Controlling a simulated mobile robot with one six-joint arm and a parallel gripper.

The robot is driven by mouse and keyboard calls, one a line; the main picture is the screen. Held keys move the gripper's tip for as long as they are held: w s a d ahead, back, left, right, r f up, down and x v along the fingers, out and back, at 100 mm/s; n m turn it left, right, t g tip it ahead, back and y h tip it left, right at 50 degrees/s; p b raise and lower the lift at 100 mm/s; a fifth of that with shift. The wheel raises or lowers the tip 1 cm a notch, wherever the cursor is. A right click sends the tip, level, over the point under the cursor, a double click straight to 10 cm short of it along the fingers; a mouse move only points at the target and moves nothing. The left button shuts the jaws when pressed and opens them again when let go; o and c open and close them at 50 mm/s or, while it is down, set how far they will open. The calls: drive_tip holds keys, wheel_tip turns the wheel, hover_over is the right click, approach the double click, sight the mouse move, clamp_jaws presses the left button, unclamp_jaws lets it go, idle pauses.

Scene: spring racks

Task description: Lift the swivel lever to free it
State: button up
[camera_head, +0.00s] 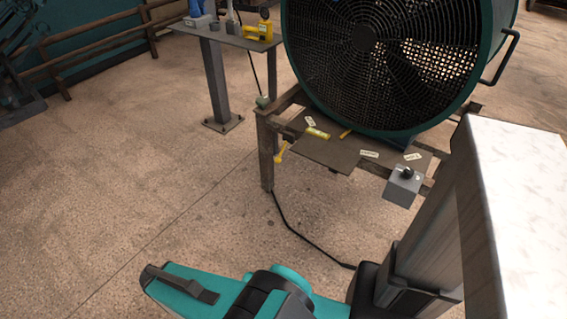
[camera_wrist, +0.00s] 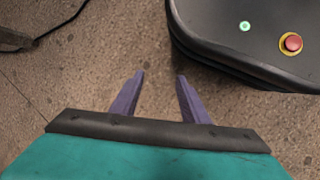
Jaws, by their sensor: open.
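In the head view, a stand with a brown panel (camera_head: 325,153) sits in front of a big round fan. A yellow lever (camera_head: 281,151) hangs tilted at the panel's left end. A short yellow cylinder (camera_head: 317,133) lies near it. A grey box with a dark knob (camera_head: 403,185) is at the right end. I cannot tell for certain which part is the swivel lever. My gripper (camera_wrist: 160,78) shows in the wrist view with its two purple fingers apart and only bare floor between them. It is away from the stand, and its fingers cannot be made out in the head view.
The large fan (camera_head: 375,50) stands behind the panel. A small table (camera_head: 228,38) with a yellow tool (camera_head: 262,28) is at the back. A black cable (camera_head: 300,235) runs along the floor. Open floor (camera_head: 130,150) lies to the left.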

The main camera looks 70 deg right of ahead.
drive_tip(key=w+d+f+n+h+b, duration=0.1)
drive_tip(key=w+d+h+b, duration=0.15)
drive_tip(key=d, duration=0.55)
drive_tip(key=w+d+f+n+h+b, duration=0.15)
drive_tip(key=d+b, duration=0.25)
drive_tip(key=d, duration=0.4)
drive_tip(key=n+h+b, duration=0.7)
drive_tip(key=h+b, duration=0.3)
drive_tip(key=b, duration=0.9)
approach(281, 153)
drive_tip(key=a+f, duration=0.1)
drive_tip(key=w+f, duration=0.1)
drive_tip(key=f, duration=0.1)
drive_tip(key=shift+a+g, duration=0.3)
drive_tip(key=shift+a, duration=0.1)
drive_tip(key=shift+d, duration=0.1)
drive_tip(key=b+x, duration=0.4)
drive_tip(key=x, duration=0.9)
drive_tip(key=shift+d, duration=0.3)
drive_tip(key=shift+s, duration=0.1)
clamp_jaws()
